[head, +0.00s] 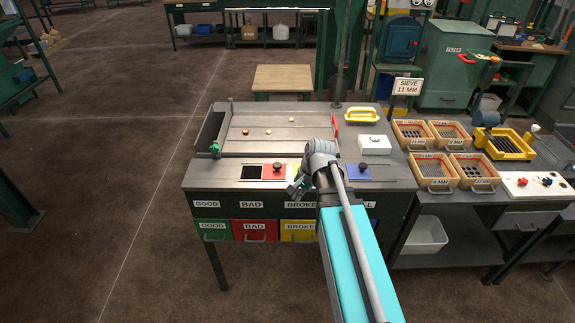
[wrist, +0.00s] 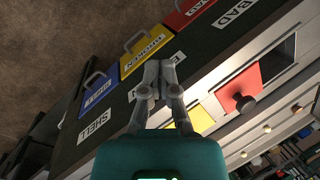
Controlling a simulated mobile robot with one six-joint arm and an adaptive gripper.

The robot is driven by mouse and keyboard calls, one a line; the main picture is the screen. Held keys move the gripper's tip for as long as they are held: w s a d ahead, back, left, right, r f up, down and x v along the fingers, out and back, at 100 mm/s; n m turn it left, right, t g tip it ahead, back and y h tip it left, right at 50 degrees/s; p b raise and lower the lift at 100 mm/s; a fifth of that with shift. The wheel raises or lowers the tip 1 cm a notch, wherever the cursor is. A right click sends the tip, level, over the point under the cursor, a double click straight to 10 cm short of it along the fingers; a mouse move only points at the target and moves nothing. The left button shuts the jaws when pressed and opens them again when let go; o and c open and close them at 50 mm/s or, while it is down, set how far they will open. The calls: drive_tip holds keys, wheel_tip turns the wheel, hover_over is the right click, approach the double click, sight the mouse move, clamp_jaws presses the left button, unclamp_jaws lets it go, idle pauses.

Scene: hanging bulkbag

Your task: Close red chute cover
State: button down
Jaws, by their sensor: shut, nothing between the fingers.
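The red chute cover (head: 275,171) lies in the bench top above the BAD label, with a black knob on it. A dark opening (head: 251,172) shows directly to its left. In the wrist view the red cover (wrist: 240,86) and its knob show to the right, with a dark opening (wrist: 279,55) beside it. My gripper (head: 297,188) is near the bench's front edge, just right of the red cover and apart from it. In the wrist view its fingers (wrist: 158,72) are together and empty, over the bench's front edge. My arm hides part of the bench top.
A yellow cover (wrist: 190,121) lies beside the red one, and a blue cover (head: 358,172) is farther right. Labelled drawers (head: 254,230) sit below. A low-walled tray (head: 270,132) with small round items lies behind. Sieve boxes (head: 412,132) stand to the right.

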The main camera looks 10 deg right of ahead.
sight(282, 172)
drive_tip(key=w+d+r+m+t+y, duration=0.3)
drive_tip(key=w+d+m, duration=0.7)
drive_tip(key=m, duration=0.4)
wheel_tip(282, 172, up, 3)
drive_tip(key=shift+w+d+f+m+t+y+p, duration=0.2)
drive_tip(key=shift+w+d+m+t+y+p, duration=0.2)
drive_tip(key=shift+y, duration=0.3)
drive_tip(key=shift+a+f, duration=0.15)
drive_tip(key=shift+f, duration=0.05)
drive_tip(key=shift+b+x, duration=0.7)
drive_tip(key=shift+x, duration=0.15)
drive_tip(key=b+x, duration=0.5)
drive_tip(key=x, duration=0.3)
drive_tip(key=shift+s+b, duration=0.1)
drive_tip(key=shift+b, duration=0.25)
drive_tip(key=shift+w+a, duration=0.35)
drive_tip(key=shift+a, duration=0.2)
drive_tip(key=shift+w+a, duration=0.35)
drive_tip(key=shift+a, duration=0.25)
drive_tip(key=shift+w+a, duration=0.35)
drive_tip(key=shift+a, duration=0.25)
drive_tip(key=shift+w+a, duration=0.1)
